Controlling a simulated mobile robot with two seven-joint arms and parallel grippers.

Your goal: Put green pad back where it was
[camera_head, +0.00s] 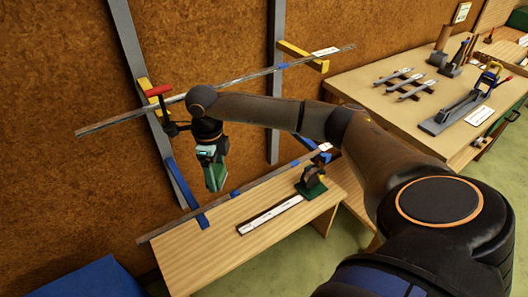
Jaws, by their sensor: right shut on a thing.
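My right arm reaches in from the lower right, and my right gripper (211,160) hangs over the far left part of the wooden bench, in front of the brown wall. It is shut on the green pad (216,178), a small dark green block that hangs below the wrist, apart from the bench top. The fingertips are too small to make out clearly. My left gripper is not in view.
A wooden bench (185,262) holds a white-marked strip (270,215) and a dark tool on a green base (312,190). Long metal bars (120,121) rest on wall brackets behind my gripper. A red-handled clamp (159,90) is close by. A second table (400,113) carries tools.

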